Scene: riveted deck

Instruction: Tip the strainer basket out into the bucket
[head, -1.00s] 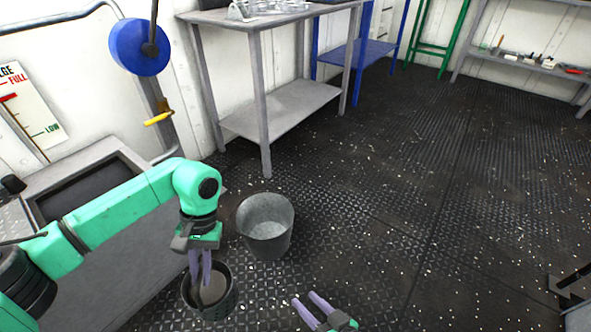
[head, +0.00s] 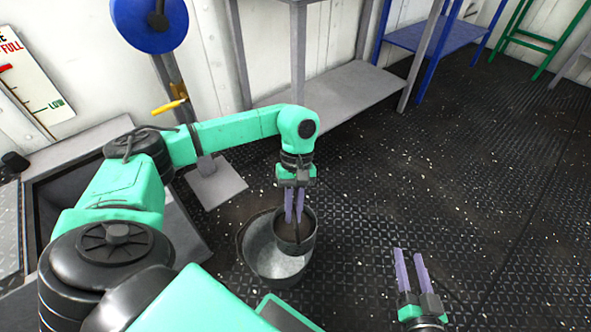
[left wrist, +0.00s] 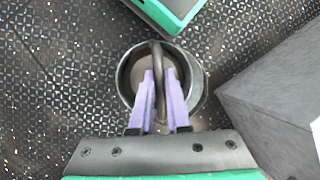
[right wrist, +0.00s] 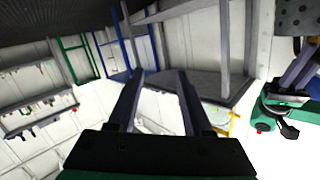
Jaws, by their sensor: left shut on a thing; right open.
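The strainer basket (head: 297,248) is a small dark pot with a bail handle. It hangs roughly upright over the right part of the grey metal bucket (head: 254,250), hiding part of its mouth. My left gripper (head: 294,218) is shut on the basket's handle. In the left wrist view the handle runs between the fingers (left wrist: 160,78), and brownish matter shows inside the basket (left wrist: 137,72). The bucket's rim (left wrist: 197,82) shows around and to the right of the basket there. My right gripper (head: 410,255) is open and empty, right of the bucket above the floor.
A grey bench (head: 325,92) with a lower shelf and a blue rack (head: 440,45) stand behind. A grey sink-like unit (head: 75,145) is at the left, partly hidden by my arm. The dark deck (head: 500,180) to the right is clear.

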